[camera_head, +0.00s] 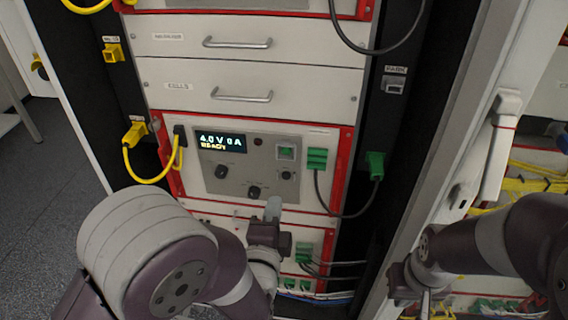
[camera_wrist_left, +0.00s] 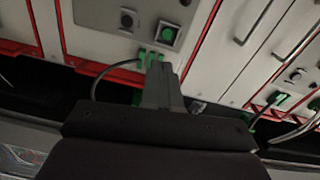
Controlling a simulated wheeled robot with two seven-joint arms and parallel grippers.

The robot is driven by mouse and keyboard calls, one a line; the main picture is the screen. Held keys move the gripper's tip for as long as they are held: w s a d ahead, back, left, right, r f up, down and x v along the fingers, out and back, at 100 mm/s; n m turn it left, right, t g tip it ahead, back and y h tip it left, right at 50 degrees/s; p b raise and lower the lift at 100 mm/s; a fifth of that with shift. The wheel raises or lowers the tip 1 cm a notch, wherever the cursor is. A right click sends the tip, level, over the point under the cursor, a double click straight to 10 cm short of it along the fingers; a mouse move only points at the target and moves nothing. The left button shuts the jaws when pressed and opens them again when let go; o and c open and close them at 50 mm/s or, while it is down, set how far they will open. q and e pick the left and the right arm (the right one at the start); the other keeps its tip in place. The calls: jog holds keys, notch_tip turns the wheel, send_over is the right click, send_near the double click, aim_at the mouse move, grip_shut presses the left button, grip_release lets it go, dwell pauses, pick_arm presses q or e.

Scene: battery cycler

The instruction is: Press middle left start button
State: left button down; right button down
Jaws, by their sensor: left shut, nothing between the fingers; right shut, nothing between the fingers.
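The cycler panel (camera_head: 210,183) with a lit display (camera_head: 221,142) reading about "4.0 V 0 A" and "READY" stands in the middle of the head view. A square green button (camera_head: 286,153) sits at its upper right, with a small round dark button (camera_head: 286,175) below. The green button also shows in the left wrist view (camera_wrist_left: 167,36), beside the dark round button (camera_wrist_left: 127,20). My left gripper (camera_head: 273,206) is shut and empty, below the buttons in the head view; its fingertips (camera_wrist_left: 162,72) look apart from the button. My right gripper (camera_head: 425,304) is shut and empty at the lower right.
A green plug (camera_head: 317,158) with a dark cable sits right of the button. A yellow cable (camera_head: 145,180) loops at the panel's left. Two drawers with handles (camera_head: 240,97) are above. A white rack post (camera_head: 440,150) stands between the racks.

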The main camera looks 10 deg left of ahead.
aim_at(286, 151)
pick_arm(q)
jog(key=shift+a+r+m, duration=0.1)
jog(key=shift+r+m, duration=0.3)
jog(key=shift+m, duration=0.2)
jog(key=w, duration=1.4)
jog(key=shift+d, duration=0.3)
